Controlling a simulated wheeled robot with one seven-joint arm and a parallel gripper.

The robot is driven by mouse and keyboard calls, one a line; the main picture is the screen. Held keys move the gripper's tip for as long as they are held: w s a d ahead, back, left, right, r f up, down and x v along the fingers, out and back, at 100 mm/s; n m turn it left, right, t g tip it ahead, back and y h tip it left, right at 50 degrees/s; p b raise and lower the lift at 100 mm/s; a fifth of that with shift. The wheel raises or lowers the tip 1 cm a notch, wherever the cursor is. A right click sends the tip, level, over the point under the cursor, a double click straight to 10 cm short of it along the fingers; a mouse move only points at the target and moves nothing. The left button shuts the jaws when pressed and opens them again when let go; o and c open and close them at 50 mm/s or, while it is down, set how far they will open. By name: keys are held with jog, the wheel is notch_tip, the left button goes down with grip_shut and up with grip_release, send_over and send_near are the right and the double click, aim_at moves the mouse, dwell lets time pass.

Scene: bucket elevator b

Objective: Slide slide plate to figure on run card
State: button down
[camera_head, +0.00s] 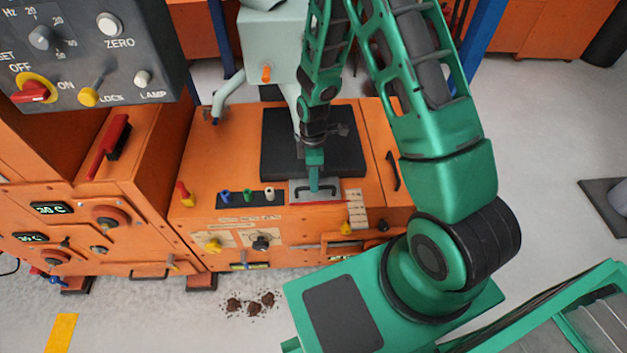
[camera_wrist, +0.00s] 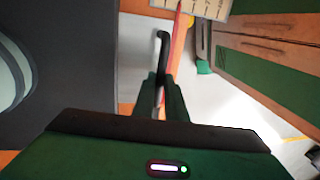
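The slide plate (camera_head: 296,189) is a small grey plate with a black bar handle at the front of the orange machine top. In the wrist view its black handle (camera_wrist: 162,45) runs between my two fingers. My gripper (camera_head: 314,187) reaches down to the plate; in the wrist view my gripper (camera_wrist: 161,80) appears closed around the handle. A red pointer (camera_head: 305,205) lies along the plate's front edge; its tip reaches a cream scale strip (camera_head: 357,211), whose markings are too small to read. I cannot tell which label is the run card.
A black square pad (camera_head: 275,140) lies behind the plate. Blue, green and white pegs (camera_head: 247,195) stand to its left, with a red-yellow lever (camera_head: 186,193) farther left. A black handle (camera_head: 392,172) is at the right. Dark spilled clumps (camera_head: 250,304) lie on the floor.

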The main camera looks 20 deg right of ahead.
jog(key=shift+s+a, duration=0.2)
jog(key=shift+s, duration=0.45)
jog(key=shift+s+a, duration=0.2)
jog(key=shift+s, duration=0.4)
jog(key=c, duration=1.8)
grip_release()
jog(key=shift+w+r, duration=0.1)
notch_tip(320, 180, up, 10)
jog(key=w, duration=0.2)
jog(key=shift+d+r, duration=0.15)
jog(key=shift+d, duration=0.2)
jog(key=shift+r, duration=0.1)
jog(key=s+d+r+m, duration=0.3)
jog(key=d+r+m, duration=0.3)
jog(key=d+r, duration=0.3)
jog(key=s+d+r+m+t, duration=0.1)
jog(key=s+d+r+m, duration=0.3)
jog(key=s+r+m, duration=0.3)
jog(key=s+d+r+m+t, duration=0.1)
jog(key=s+d+r+m, duration=0.4)
jog(key=s, duration=0.8)
notch_tip(320, 180, up, 2)
jog(key=m, duration=0.2)
jog(key=shift+s+r+m, duration=0.25)
jog(key=shift+s+m, duration=0.15)
